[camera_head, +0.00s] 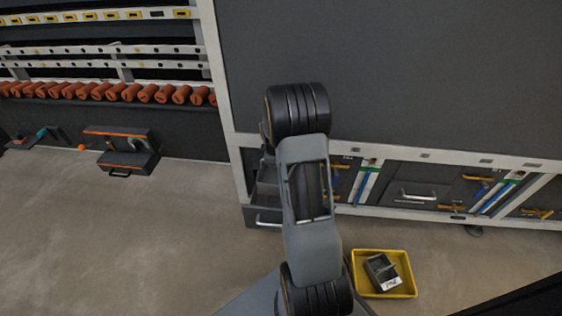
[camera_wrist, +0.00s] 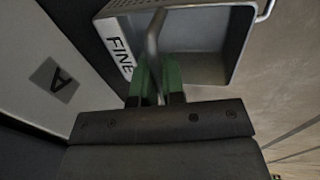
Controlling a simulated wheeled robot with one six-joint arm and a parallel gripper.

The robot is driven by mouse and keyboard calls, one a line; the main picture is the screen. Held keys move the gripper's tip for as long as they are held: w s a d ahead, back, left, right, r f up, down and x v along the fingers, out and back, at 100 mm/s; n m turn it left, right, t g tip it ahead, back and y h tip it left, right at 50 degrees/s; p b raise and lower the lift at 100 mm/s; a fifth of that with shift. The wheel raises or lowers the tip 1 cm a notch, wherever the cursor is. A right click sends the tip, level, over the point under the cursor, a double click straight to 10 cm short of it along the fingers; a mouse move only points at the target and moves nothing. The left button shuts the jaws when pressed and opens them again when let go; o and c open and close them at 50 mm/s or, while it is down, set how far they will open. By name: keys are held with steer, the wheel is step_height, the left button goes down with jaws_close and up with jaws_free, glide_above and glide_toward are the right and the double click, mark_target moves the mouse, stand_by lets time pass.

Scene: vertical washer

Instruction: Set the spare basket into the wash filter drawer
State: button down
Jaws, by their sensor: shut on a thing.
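My gripper (camera_wrist: 159,66) has its green fingers shut on a thin grey bar handle (camera_wrist: 153,38). The handle stands in front of a grey open box (camera_wrist: 238,55) with a white FINE label (camera_wrist: 119,50) along its left side. I cannot tell where basket and drawer walls divide there. In the head view the drawer (camera_head: 262,214) juts from the machine's lower left, largely behind my arm. My gripper is hidden in that view. A dark basket (camera_head: 378,266) with a handle and a white label sits in the yellow tray on the floor.
The yellow tray (camera_head: 408,289) stands right of my arm. The machine (camera_head: 400,70) has a white lower frame with tools behind it. A dark box (camera_head: 127,160) with orange trim is at the left wall.

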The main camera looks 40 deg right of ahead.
steer(key=shift+n, duration=0.3)
steer(key=shift+s+d+f+b, duration=0.1)
steer(key=shift+d+f+b, duration=0.25)
steer(key=shift+f+b, duration=0.7)
steer(key=shift+s+d+f+b, duration=0.1)
steer(key=shift+d+f+b, duration=0.25)
steer(key=shift+f+b, duration=0.7)
steer(key=shift+s+d+f+b, duration=0.1)
steer(key=shift+d+f+b, duration=0.45)
steer(key=shift+f, duration=0.85)
steer(key=shift+a+f+b, duration=0.2)
steer(key=shift+f+b, duration=1.15)
steer(key=shift+f, duration=0.75)
step_height(320, 180, down, 8)
steer(key=b, duration=0.4)
steer(key=c, duration=1.7)
jaws_free()
steer(key=shift+d, duration=0.1)
steer(key=o, duration=0.6)
steer(key=shift+c, duration=0.2)
steer(key=r+p, duration=0.2)
steer(key=r, duration=0.2)
steer(key=s+a+r+p, duration=0.1)
steer(key=r+p, duration=0.1)
steer(key=r, duration=0.3)
steer(key=s+a+r+p, duration=0.1)
steer(key=r+p, duration=0.1)
steer(key=r, duration=0.2)
steer(key=shift+r, duration=0.3)
